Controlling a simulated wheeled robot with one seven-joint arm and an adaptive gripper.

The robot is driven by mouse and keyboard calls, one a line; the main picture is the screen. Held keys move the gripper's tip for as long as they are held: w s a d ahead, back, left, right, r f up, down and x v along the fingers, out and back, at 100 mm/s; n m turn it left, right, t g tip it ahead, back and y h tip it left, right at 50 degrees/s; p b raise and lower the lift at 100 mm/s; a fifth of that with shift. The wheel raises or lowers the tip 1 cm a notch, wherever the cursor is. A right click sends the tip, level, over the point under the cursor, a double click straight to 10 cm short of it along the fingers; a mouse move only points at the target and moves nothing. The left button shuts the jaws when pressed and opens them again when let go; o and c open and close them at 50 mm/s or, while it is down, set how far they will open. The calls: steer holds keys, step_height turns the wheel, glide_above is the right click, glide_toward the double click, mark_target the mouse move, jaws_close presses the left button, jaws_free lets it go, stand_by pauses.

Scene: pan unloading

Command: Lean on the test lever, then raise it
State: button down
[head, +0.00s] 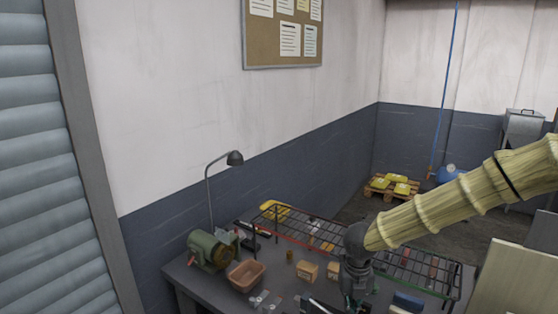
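My arm, in a ribbed beige sleeve, comes in from the right and ends over the grey workbench (205,286). My gripper (356,298) is dark and points down near the front of the bench. Its fingertips are small and run close to the lower edge of the picture, so I cannot tell whether they are open or shut or whether they touch anything. I cannot make out a test lever; it may be hidden behind my gripper or too small to tell.
A green grinder-like machine (208,250), a lamp (234,158) and a brown bin (246,275) stand at the bench's left. Small cardboard boxes (308,271) lie left of my gripper. A wire rack (290,224) runs behind. A pallet (378,188) with yellow items lies beyond.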

steer(key=shift+r+p, duration=1.2)
steer(key=shift+r, duration=0.35)
steer(key=shift+a, duration=0.1)
